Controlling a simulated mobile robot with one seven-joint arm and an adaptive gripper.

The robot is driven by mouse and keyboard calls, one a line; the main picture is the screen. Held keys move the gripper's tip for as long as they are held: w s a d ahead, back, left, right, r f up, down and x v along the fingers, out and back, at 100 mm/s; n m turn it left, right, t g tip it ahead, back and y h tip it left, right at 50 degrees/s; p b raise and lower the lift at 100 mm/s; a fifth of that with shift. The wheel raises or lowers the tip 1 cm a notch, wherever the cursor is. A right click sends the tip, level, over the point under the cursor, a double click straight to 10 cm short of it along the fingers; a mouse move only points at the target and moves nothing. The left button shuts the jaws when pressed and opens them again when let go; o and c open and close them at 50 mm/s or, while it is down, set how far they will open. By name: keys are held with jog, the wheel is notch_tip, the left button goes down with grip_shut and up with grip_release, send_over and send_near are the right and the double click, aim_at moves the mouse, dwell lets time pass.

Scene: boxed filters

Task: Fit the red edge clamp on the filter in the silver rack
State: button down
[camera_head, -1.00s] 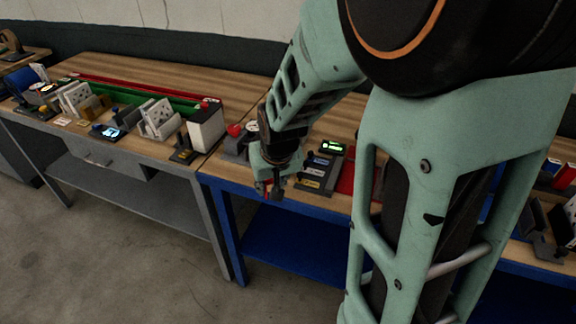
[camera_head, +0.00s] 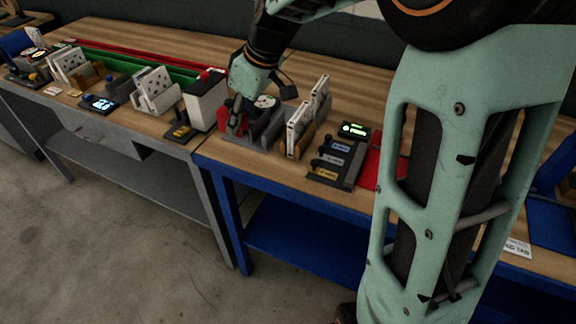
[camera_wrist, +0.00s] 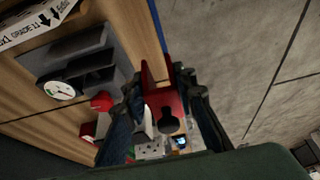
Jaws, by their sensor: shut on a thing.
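My gripper (camera_head: 236,108) hangs over the left end of the blue-framed table, fingers pointing down, beside a grey rack. In the wrist view my gripper (camera_wrist: 166,108) is shut on the red edge clamp (camera_wrist: 154,92), a red piece with a round dark hole and a slot. The clamp is clear of the grey rack there. A silver-grey rack (camera_head: 165,104) on the left table holds white dotted filters upright. The darker grey rack (camera_head: 272,128) beside my gripper has upright plates; I cannot tell whether it holds a filter. My fingers partly hide the clamp.
White filters (camera_head: 296,128) stand in a gold-coloured rack right of my gripper. A panel with a green display (camera_head: 354,131) and a red mat are further right. A white box (camera_head: 206,100) stands at the left table's right end. A round gauge (camera_wrist: 59,89) is beside the grey rack.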

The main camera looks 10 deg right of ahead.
jog(key=s+d+f, duration=0.1)
jog(key=d+f, duration=0.1)
jog(key=d, duration=0.1)
jog(key=s+d+f, duration=0.2)
jog(key=d+f, duration=0.1)
jog(key=d, duration=0.1)
jog(key=s+d+f, duration=0.2)
jog(key=d+f, duration=0.1)
jog(key=d, duration=0.1)
jog(key=shift+d+p, duration=0.2)
jog(key=shift+p, duration=0.15)
jog(key=shift+s+d+f, duration=0.2)
jog(key=shift+d+f, duration=0.3)
jog(key=shift+f, duration=0.15)
jog(key=shift+d+f, duration=0.15)
jog(key=shift+f, duration=1.55)
jog(key=shift+f, duration=0.15)
jog(key=c, duration=1.6)
grip_release()
